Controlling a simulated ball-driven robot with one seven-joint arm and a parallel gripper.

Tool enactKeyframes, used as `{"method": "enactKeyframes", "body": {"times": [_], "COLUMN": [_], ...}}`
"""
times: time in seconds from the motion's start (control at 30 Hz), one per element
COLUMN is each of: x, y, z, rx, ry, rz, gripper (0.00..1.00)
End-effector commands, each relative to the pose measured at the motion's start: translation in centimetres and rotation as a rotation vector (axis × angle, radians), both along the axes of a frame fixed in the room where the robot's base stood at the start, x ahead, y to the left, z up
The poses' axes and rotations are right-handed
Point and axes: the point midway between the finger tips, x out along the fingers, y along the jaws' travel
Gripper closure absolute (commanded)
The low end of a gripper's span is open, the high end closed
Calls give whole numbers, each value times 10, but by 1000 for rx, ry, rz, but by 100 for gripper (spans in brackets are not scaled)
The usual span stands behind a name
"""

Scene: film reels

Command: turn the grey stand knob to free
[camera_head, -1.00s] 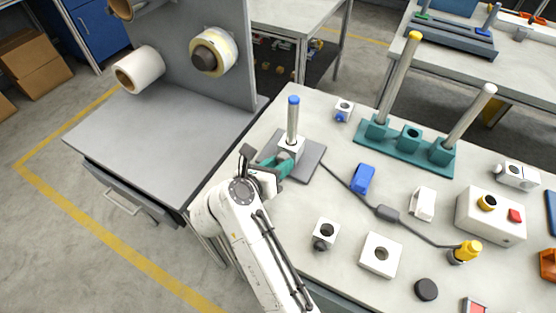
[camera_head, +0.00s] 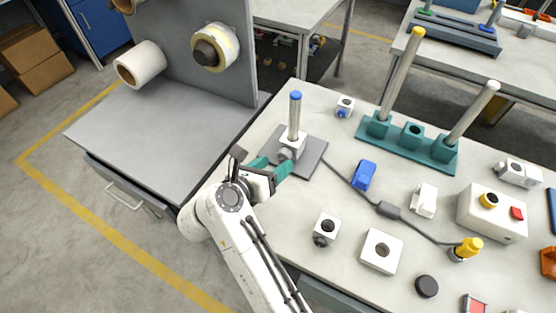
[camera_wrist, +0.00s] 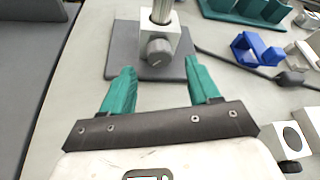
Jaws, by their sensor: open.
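The grey stand knob (camera_wrist: 159,51) is on the front of a white block (camera_wrist: 157,28) that sits around a metal post on a dark grey base plate (camera_wrist: 118,62). A pale slanted mark shows on the knob's face. In the head view the post (camera_head: 295,113) is upright with a blue cap, and the knob (camera_head: 286,154) is small on the block's near side. My gripper (camera_wrist: 161,76) has teal fingers, open and empty, one to each side below the knob in the wrist view. The fingers appear apart from the knob.
A blue clip-like part (camera_head: 364,175) and a cable with a grey inline box (camera_head: 388,210) lie right of the stand. A teal rack (camera_head: 392,144) with posts stands behind. White blocks (camera_head: 381,251) are nearer. A grey side table (camera_head: 165,140) is left.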

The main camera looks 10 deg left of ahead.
Motion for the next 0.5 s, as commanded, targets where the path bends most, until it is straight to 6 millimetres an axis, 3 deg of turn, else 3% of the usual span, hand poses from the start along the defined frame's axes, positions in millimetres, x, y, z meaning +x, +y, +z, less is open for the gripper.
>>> {"method": "enactKeyframes", "body": {"times": [0.23, 0.5], "x": [-41, -62], "y": [22, 33], "z": [17, 27], "rx": [0, -1], "ry": [-1, 0], "rz": [4, 2], "gripper": [39, 39]}}
